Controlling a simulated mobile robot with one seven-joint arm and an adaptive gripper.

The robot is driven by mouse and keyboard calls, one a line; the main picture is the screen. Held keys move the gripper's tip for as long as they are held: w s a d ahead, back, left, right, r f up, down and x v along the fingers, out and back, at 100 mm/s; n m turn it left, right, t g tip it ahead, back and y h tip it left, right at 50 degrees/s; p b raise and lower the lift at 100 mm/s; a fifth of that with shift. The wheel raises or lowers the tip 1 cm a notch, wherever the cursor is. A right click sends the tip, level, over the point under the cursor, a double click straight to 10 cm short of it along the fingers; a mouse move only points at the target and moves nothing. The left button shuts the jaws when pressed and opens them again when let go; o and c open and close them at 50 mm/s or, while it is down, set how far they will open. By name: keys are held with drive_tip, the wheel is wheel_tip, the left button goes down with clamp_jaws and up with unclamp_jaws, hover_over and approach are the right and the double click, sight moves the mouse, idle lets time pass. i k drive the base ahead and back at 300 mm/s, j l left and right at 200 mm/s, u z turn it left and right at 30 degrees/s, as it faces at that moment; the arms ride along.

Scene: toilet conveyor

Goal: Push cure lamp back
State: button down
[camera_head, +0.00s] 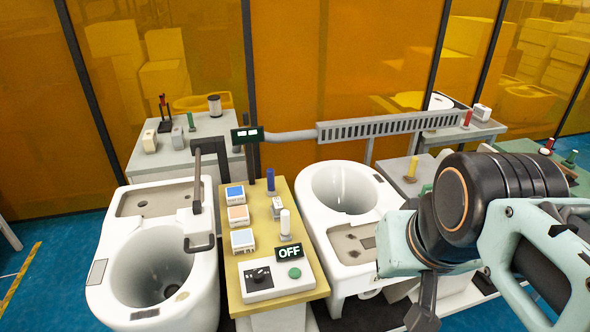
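No lamp is labelled. A long pale slotted bar (390,125) reaches right from a grey tube joined to a dark post, behind the right toilet bowl; it could be the cure lamp, but I cannot be sure. My arm fills the right side. My gripper (424,312) shows only as a dark part at the lower edge, right of the right bowl (345,187) and apart from both candidates. Its fingertips are not clear.
A yellowish bench (242,270) between the bowls holds coloured blocks, bottles and a control box (276,280) with a green button and an OFF sign (290,253). Grey side tables with small items stand behind. Orange panels (330,75) close the back.

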sight(198, 222)
drive_tip(key=i+l+u, duration=0.1)
drive_tip(key=l+u, duration=0.15)
drive_tip(key=l, duration=0.2)
drive_tip(key=i+u, duration=0.25)
drive_tip(key=u, duration=0.2)
drive_tip(key=l, duration=0.1)
